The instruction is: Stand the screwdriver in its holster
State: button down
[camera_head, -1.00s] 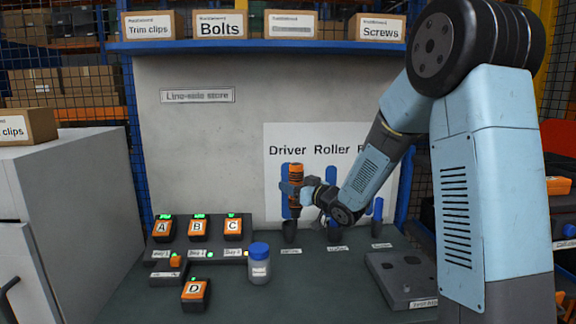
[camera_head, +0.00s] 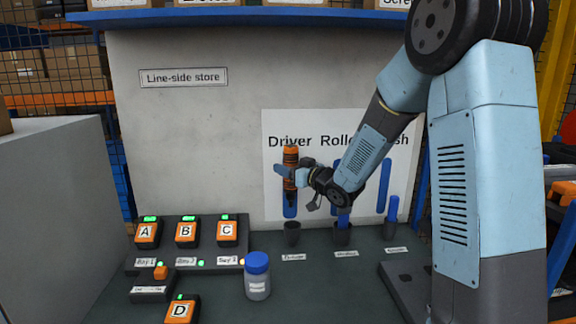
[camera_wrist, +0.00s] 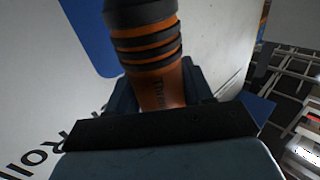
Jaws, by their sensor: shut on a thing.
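The screwdriver (camera_head: 291,158) has an orange handle with black bands. My gripper (camera_head: 288,173) is shut on its handle and holds it upright in front of the wall sign. In the wrist view the handle (camera_wrist: 150,50) stands between the jaws, and its lower part is hidden. The leftmost dark holster cup (camera_head: 292,234), with a label reading roughly "Driver" in front, stands on the bench below the screwdriver. It looks empty. A gap shows between the screwdriver and the cup.
Two more cups hold blue tools: the middle one (camera_head: 342,236) and the right one (camera_head: 390,228). A blue-lidded jar (camera_head: 257,278) stands front left of the cups. Battery packs A, B, C (camera_head: 186,232) sit in a charger; pack D (camera_head: 182,309) lies nearer.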

aim_at(290, 206)
jog(key=shift+w+d+f, duration=0.1)
jog(key=shift+d+f, duration=0.05)
jog(key=shift+f, duration=0.75)
jog(key=shift+d+f, duration=0.1)
jog(key=shift+f, duration=1.4)
jog(key=shift+f, duration=0.15)
jog(key=shift+f, duration=4.05)
jog(key=shift+c, duration=1.8)
grip_release()
jog(key=shift+s+f, duration=0.1)
jog(key=shift+s, duration=0.1)
